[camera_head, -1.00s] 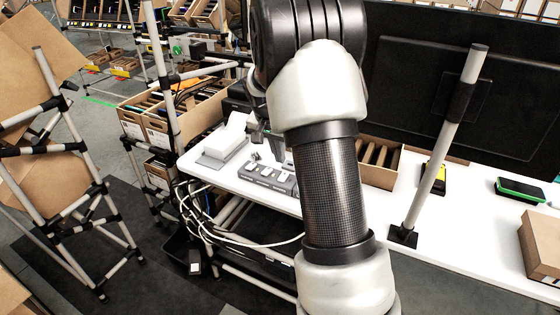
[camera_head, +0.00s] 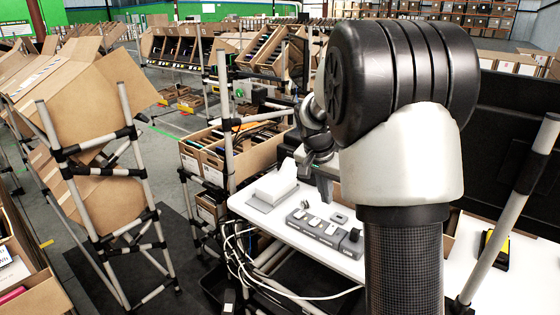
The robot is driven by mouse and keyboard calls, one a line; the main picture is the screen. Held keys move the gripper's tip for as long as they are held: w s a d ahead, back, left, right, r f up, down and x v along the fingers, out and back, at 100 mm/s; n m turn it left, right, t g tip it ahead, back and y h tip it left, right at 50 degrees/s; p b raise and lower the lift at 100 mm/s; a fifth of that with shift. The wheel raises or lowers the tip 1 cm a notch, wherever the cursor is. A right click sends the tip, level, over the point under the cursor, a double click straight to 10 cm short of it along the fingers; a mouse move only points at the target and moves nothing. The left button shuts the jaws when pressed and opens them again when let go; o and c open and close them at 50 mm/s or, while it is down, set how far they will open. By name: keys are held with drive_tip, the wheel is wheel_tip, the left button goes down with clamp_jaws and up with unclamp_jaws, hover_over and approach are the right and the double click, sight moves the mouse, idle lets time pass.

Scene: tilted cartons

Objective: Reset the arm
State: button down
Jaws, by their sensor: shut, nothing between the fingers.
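My arm rises at the right of the head view, with a thick black and white elbow in front of the table. Behind the elbow, my wrist and gripper (camera_head: 324,178) hang over the white table (camera_head: 345,265), near its back left part. The gripper is small and partly hidden by the arm. It is shut, and no object shows in it. The grey device with buttons (camera_head: 318,229) is on the table in front of it, apart from it in the picture.
A white box-like device (camera_head: 273,187) sits at the table's left end. A black monitor (camera_head: 505,120) and a grey pole (camera_head: 515,205) stand at the right. Open cartons (camera_head: 240,150) sit on a rack behind. A tilted carton (camera_head: 100,105) rests on the left rack.

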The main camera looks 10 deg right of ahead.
drive_tip(key=s+a+r+n+t+y+p, duration=0.1)
drive_tip(key=s+a+r+n+p, duration=0.3)
drive_tip(key=s+r, duration=0.5)
drive_tip(key=s+a+r+n+t+y+p, duration=0.1)
drive_tip(key=s+a+r+n+p, duration=0.2)
drive_tip(key=s+a+r, duration=0.55)
drive_tip(key=s+a+r+n+t+y+p, duration=0.1)
drive_tip(key=s+r+n+p, duration=0.1)
drive_tip(key=s, duration=0.8)
drive_tip(key=shift+s+a+n+p, duration=0.3)
drive_tip(key=shift+a+n+p, duration=0.15)
drive_tip(key=shift+n, duration=0.25)
drive_tip(key=shift+r, duration=0.1)
